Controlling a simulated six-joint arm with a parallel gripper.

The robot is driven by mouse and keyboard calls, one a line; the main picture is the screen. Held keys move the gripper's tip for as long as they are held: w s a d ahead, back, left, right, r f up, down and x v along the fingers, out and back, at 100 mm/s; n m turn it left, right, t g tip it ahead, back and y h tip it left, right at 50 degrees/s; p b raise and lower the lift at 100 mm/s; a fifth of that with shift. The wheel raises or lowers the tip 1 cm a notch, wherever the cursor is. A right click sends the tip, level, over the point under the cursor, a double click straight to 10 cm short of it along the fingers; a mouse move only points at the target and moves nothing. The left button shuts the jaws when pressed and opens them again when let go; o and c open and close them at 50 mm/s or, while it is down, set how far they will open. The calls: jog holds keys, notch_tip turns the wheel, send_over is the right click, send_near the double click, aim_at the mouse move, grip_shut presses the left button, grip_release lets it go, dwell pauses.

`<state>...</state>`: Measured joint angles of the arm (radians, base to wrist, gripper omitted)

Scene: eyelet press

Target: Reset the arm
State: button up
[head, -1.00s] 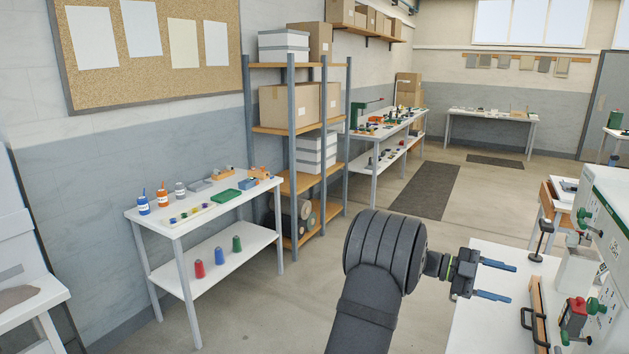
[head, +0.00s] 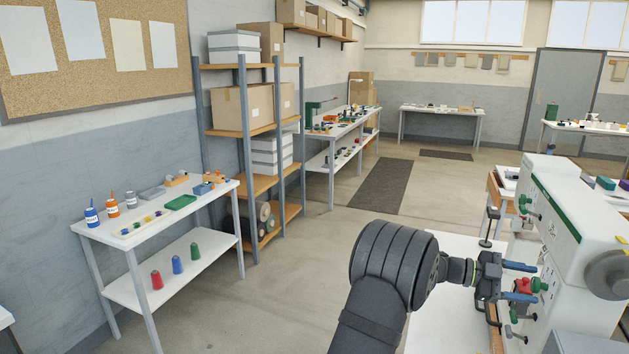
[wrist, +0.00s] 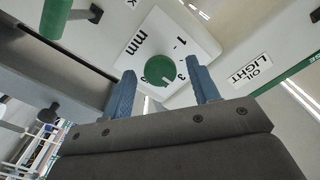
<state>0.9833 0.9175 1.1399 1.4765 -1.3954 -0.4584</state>
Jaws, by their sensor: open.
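My gripper (head: 519,282) is at the lower right of the head view, over the white bench (head: 437,309) and close in front of the white press (head: 572,216). Its two blue fingers are apart and nothing is seen held between them. In the wrist view, the gripper's fingers (wrist: 163,92) point toward the press face. A green knob (wrist: 160,70) on a white dial plate marked "mm" shows between and beyond the fingertips. I cannot tell whether the fingers touch anything.
Green and red knobs stick out from the press near the gripper. A white side table (head: 209,214) with bottles and spools stands at the left. Open floor (head: 290,290) lies between.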

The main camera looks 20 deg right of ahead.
jog(key=n, duration=0.7)
jog(key=v, duration=0.6)
jog(key=o, duration=1)
jog(key=w+a+f+n+t+h, duration=0.15)
jog(key=a+f+n+h, duration=0.35)
jog(key=f+n, duration=0.5)
jog(key=w+a+f+n+t+h, duration=0.1)
jog(key=w+a+f+n+h, duration=0.2)
jog(key=a+f+n, duration=0.7)
jog(key=s+d+r+n, duration=0.1)
jog(key=s+d+r, duration=0.1)
jog(key=d, duration=0.3)
jog(key=s+d+r, duration=0.2)
jog(key=d+r, duration=0.1)
jog(key=d, duration=0.2)
jog(key=shift+s+d+r+n, duration=0.15)
jog(key=shift+d+r+n, duration=0.1)
jog(key=shift+r+n, duration=0.15)
jog(key=shift+a, duration=0.1)
